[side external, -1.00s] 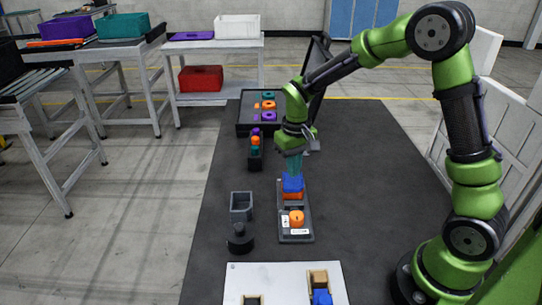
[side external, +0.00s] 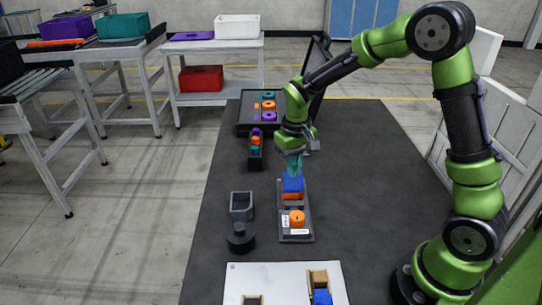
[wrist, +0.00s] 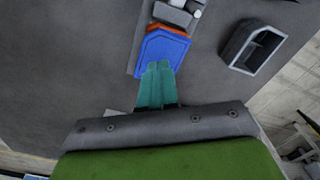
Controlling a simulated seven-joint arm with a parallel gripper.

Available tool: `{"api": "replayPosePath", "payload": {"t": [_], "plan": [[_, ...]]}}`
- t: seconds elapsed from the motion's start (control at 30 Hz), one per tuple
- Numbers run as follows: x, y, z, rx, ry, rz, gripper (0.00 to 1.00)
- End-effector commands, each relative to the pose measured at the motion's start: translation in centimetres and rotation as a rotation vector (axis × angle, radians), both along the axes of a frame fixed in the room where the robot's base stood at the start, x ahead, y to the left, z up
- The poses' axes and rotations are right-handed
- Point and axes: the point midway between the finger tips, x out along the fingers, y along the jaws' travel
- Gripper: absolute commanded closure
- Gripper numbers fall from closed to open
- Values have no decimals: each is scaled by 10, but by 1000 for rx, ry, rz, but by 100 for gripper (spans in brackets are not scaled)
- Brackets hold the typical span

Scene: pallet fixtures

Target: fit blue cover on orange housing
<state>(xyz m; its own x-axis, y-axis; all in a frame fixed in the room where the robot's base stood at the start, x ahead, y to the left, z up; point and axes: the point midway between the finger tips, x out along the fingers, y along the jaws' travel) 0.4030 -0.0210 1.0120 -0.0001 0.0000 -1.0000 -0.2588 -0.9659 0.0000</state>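The blue cover (side external: 292,183) lies over the orange housing (side external: 291,196) at the far end of a dark pallet (side external: 281,218). A strip of orange shows below the cover's near side. In the wrist view the blue cover (wrist: 163,52) hides most of the orange housing (wrist: 171,29), leaving a thin edge in sight. My gripper (side external: 293,173) points down with its teal fingertips at the top of the cover. In the wrist view the fingers (wrist: 158,68) are close together and overlap the cover; I cannot tell whether they grip it. Whether the cover is fully seated is unclear.
A round orange part (side external: 297,218) sits on the pallet's near end. A grey open box (side external: 241,206) and a black round object (side external: 240,238) stand to the left. A white board (side external: 284,277) lies in front. A dark tray with rings (side external: 245,119) stands behind.

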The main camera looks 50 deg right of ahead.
Motion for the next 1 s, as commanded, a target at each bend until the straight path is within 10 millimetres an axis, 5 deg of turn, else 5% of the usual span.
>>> {"api": "replayPosePath", "payload": {"t": [1.0], "plan": [[0, 0, -17, 0, 1, 0, 100]]}}
